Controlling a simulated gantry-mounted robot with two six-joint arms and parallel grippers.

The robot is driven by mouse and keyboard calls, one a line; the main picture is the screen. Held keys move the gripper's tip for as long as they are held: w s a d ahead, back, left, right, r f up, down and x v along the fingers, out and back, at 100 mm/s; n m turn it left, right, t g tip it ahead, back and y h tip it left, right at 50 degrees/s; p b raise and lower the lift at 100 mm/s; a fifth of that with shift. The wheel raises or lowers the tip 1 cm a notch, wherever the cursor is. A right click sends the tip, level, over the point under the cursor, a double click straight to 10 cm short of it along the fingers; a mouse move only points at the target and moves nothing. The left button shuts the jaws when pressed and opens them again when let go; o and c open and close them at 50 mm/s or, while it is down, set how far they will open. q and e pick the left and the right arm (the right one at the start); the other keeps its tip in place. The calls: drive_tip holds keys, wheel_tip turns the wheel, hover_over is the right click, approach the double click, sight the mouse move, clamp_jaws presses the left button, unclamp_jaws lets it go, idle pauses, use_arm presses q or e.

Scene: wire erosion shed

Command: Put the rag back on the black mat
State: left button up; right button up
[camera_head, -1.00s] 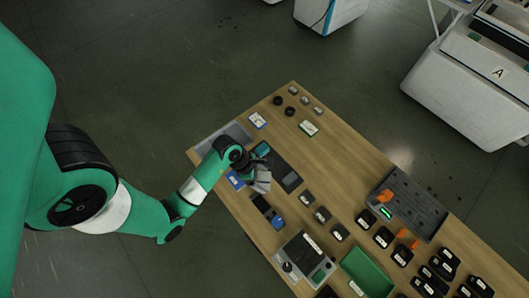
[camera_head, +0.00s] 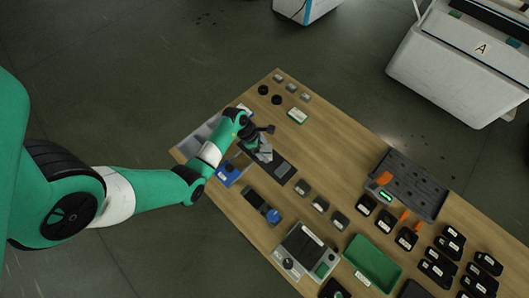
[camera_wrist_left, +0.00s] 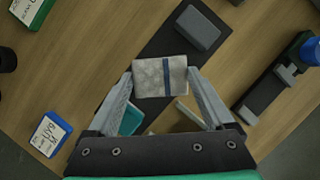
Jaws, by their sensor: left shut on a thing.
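The rag (camera_wrist_left: 160,76) is light grey with a dark blue stripe and sits between the fingertips of my left gripper (camera_wrist_left: 160,80). My left gripper is shut on it. In the head view the rag (camera_head: 265,154) shows just below the left gripper (camera_head: 262,148). My right gripper is not in view.
A grey block (camera_wrist_left: 197,27) rests on the mat, and a teal item (camera_wrist_left: 131,119) shows by the left finger. A blue-and-white box (camera_wrist_left: 50,132) and a dark vise-like tool (camera_wrist_left: 275,80) flank the mat. A green tray (camera_head: 371,263) stands further right.

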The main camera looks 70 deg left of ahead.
sight(262, 150)
use_arm(q)
drive_tip(key=f+b, duration=0.2)
drive_tip(key=f, duration=0.1)
drive_tip(key=shift+w+a+f, duration=0.15)
drive_tip(key=shift+a, duration=0.05)
drive_tip(key=shift+f, duration=0.15)
drive_tip(key=shift+f, duration=0.2)
drive_tip(key=o, duration=1.1)
drive_tip(key=shift+c, duration=0.2)
drive_tip(key=shift+r, duration=0.1)
